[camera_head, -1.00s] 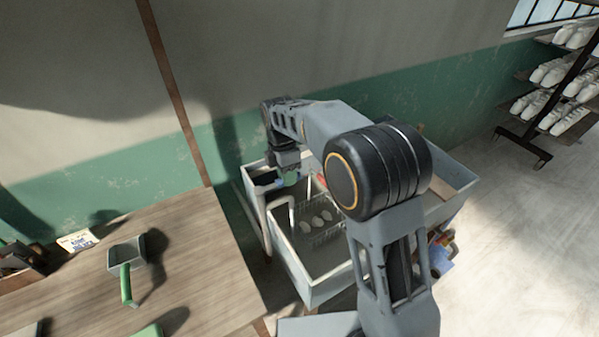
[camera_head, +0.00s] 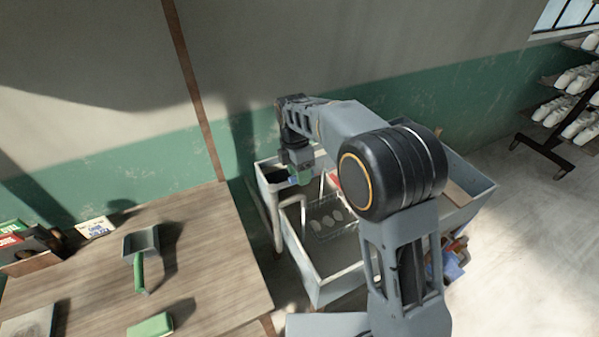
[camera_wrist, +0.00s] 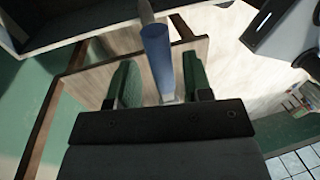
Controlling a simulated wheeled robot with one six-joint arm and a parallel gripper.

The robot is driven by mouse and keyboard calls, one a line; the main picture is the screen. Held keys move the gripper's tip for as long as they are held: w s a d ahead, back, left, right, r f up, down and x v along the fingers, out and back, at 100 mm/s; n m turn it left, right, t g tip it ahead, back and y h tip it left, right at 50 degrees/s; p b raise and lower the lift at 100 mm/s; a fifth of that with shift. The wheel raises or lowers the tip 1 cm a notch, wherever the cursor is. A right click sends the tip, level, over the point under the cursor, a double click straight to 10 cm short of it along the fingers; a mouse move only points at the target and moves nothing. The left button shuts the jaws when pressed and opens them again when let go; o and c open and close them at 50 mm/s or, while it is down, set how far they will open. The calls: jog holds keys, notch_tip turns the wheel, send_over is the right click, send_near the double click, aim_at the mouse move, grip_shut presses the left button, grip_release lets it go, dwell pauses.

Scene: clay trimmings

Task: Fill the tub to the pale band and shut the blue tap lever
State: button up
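The tub (camera_head: 345,275) is a grey-white trough beyond the wooden table. A wire rack with several pale oval pieces shows inside it. I cannot make out its water level or a pale band. A pale pipe (camera_head: 279,235) bends over its left edge. My gripper (camera_head: 300,178) is above the tub's far left part, pointing down. In the wrist view my gripper (camera_wrist: 160,62) has its green fingers apart. My arm hides the tub's right part.
The table (camera_head: 220,260) at left holds a green-handled scoop (camera_head: 140,262), a green block (camera_head: 150,326), a card (camera_head: 95,227) and a box of items (camera_head: 30,255). A shelf rack (camera_head: 560,125) with white pieces stands far right. Open floor (camera_head: 530,240) lies right.

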notch_tip(320, 180, up, 14)
jog(key=w+a, duration=0.1)
jog(key=w, duration=0.1)
jog(key=shift+w+f, duration=0.2)
jog(key=shift+f, duration=0.05)
dwell(0.4)
jog(key=f+m, duration=0.2)
jog(key=m, duration=0.1)
jog(key=s+d+f+m+t, duration=0.1)
jog(key=f+m, duration=0.1)
jog(key=m, duration=0.2)
jog(key=d+f+m, duration=0.1)
jog(key=f+m, duration=0.1)
jog(key=m, duration=0.2)
jog(key=shift+s+d+t+y, duration=0.25)
jog(key=shift+s+t+y, duration=0.05)
jog(key=shift+s+y, duration=0.1)
jog(key=s+d+m+t, duration=0.5)
jog(key=s+d+m, duration=0.7)
jog(key=s, duration=0.7)
jog(key=shift+s+d+f+m, duration=0.15)
jog(key=shift+d+f+m, duration=0.15)
jog(key=shift+d, duration=1.2)
